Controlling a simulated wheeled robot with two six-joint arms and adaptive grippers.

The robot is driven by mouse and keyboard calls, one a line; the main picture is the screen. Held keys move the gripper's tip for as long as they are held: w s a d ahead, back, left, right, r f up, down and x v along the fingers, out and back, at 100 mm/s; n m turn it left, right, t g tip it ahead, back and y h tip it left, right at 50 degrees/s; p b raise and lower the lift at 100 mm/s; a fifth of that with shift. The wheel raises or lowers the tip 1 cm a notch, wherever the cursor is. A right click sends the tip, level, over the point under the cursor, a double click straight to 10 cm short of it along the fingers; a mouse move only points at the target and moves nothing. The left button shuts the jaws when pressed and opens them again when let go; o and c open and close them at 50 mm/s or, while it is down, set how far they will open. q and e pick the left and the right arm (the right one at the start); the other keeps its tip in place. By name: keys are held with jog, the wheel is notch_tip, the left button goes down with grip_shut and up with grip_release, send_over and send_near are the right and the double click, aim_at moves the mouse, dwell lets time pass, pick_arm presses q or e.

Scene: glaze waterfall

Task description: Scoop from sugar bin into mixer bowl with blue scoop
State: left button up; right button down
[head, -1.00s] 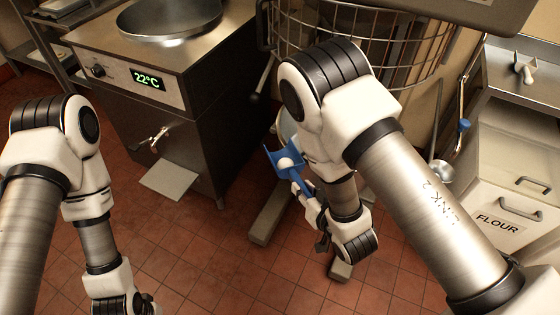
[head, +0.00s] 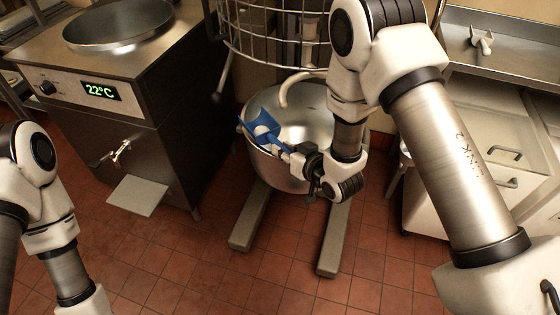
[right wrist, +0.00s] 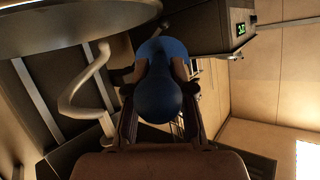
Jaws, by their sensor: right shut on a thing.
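The blue scoop (head: 259,122) holds a small white mound and is over the left front rim of the steel mixer bowl (head: 318,122) in the head view. My right gripper (head: 291,156) is shut on the scoop's handle, at the front of the bowl. In the right wrist view the blue scoop (right wrist: 158,98) sits between the two fingers, and its contents are hidden there. Whether the scoop touches the bowl rim I cannot tell. My left gripper is out of frame; only the left arm shows. I see no bin labelled sugar.
A pale mixer hook (head: 290,88) hangs into the bowl, below a wire guard (head: 270,45). A steel cooker (head: 130,95) with a 22°C display stands to the left. Pale bins (head: 500,140) are under the counter at right. The tiled floor in front is clear.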

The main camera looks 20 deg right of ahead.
jog(key=w, duration=0.1)
jog(key=w+d, duration=0.2)
jog(key=shift+d+f+m+y, duration=0.1)
jog(key=shift+f+m+y, duration=0.2)
jog(key=shift+m, duration=0.1)
jog(key=shift+d+m+y, duration=0.15)
jog(key=shift+m+y, duration=0.15)
jog(key=shift+m, duration=0.3)
jog(key=shift+d+f+m+y+b, duration=0.25)
jog(key=shift+m+y+b, duration=0.2)
jog(key=shift+m, duration=0.25)
jog(key=m+y+b, duration=0.1)
jog(key=m+b, duration=0.1)
jog(key=f+m+y+b, duration=0.1)
jog(key=m+b, duration=0.1)
jog(key=m, duration=0.1)
jog(key=d+f+m+t+y+b, duration=0.1)
jog(key=m+y, duration=0.1)
jog(key=shift+w+m+b, duration=0.25)
jog(key=shift+m+b, duration=0.15)
jog(key=shift+d+r+m, duration=0.1)
jog(key=shift+r+m, duration=0.05)
jog(key=shift+m, duration=0.15)
jog(key=shift+r, duration=0.1)
